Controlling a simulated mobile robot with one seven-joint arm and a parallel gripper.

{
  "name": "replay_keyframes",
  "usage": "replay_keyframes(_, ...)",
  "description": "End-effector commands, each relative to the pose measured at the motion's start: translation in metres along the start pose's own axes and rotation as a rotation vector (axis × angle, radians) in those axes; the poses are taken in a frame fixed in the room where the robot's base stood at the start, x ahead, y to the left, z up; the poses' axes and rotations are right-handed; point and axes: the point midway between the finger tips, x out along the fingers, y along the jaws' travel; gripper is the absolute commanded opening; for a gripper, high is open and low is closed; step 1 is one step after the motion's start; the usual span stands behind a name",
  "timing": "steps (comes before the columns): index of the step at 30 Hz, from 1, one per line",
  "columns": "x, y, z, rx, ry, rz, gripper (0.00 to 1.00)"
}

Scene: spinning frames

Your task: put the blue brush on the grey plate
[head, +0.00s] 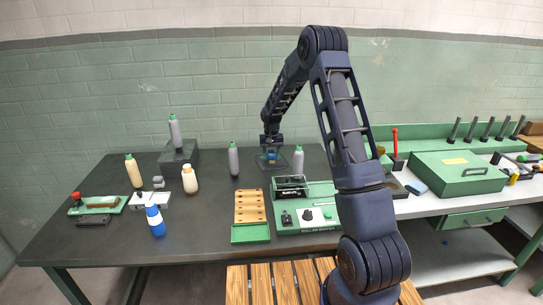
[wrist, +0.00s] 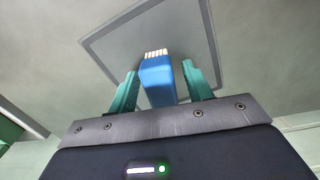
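The blue brush (wrist: 159,80), with pale bristles at its far end, sits between the two teal fingers of my gripper (wrist: 160,75) in the wrist view. A narrow gap shows between the brush and the fingers, clearest on the right, so my gripper looks open around it. The grey plate (wrist: 199,35), a square with a darker border, lies below the brush. Whether the brush touches the plate is hard to tell. In the head view my gripper (head: 271,148) points down over the plate (head: 284,165) at the back of the dark table, with the brush (head: 271,155) under it.
A grey bottle with a green cap (head: 234,160) stands left of the plate, and another (head: 298,160) stands close on its right. A green machine (head: 308,215) and a wooden rack (head: 249,207) are in front.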

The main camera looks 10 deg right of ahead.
Motion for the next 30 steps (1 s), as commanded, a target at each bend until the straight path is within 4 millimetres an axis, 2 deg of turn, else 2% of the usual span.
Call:
replay_keyframes(8, -0.001, 0.000, 0.000, 0.000, 0.000, 0.000, 0.50)
replay_keyframes(13, -0.012, 0.000, -0.001, 0.000, 0.002, 0.000, 0.50)
replay_keyframes(24, -0.081, 0.000, -0.001, 0.001, 0.003, -0.001, 0.50)
replay_keyframes(30, -0.109, 0.000, 0.000, 0.001, 0.001, -0.001, 0.50)
